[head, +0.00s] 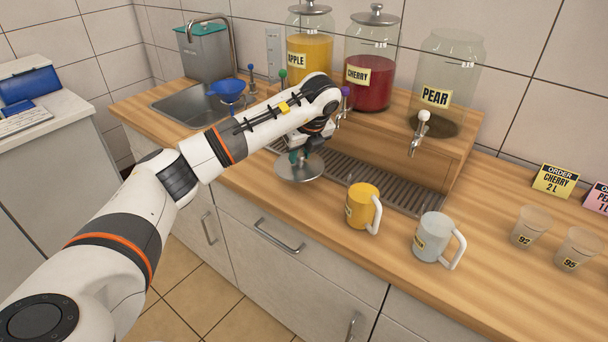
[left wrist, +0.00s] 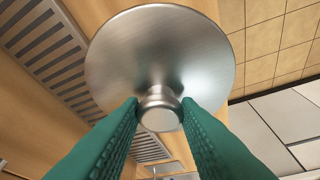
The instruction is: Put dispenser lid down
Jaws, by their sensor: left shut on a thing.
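A round metal dispenser lid (head: 299,170) is held by its knob in my left gripper (head: 300,155). In the left wrist view the green fingers of the gripper (left wrist: 160,108) are shut on the knob, and the lid's disc (left wrist: 160,45) spreads beyond them. The lid is over the front of the wooden counter, left of the yellow mug; whether it touches the counter I cannot tell. The pear dispenser (head: 447,75) has no lid and looks almost empty. The apple dispenser (head: 308,45) and cherry dispenser (head: 372,65) have metal lids on. My right gripper is not in view.
A yellow mug (head: 361,206) and a grey mug (head: 433,238) stand on the counter (head: 490,270) right of the lid. The drip grille (head: 400,188) lies behind. Cups (head: 528,228) and order cards (head: 556,181) are at the right. A sink (head: 188,103) and blue funnel (head: 228,90) are left.

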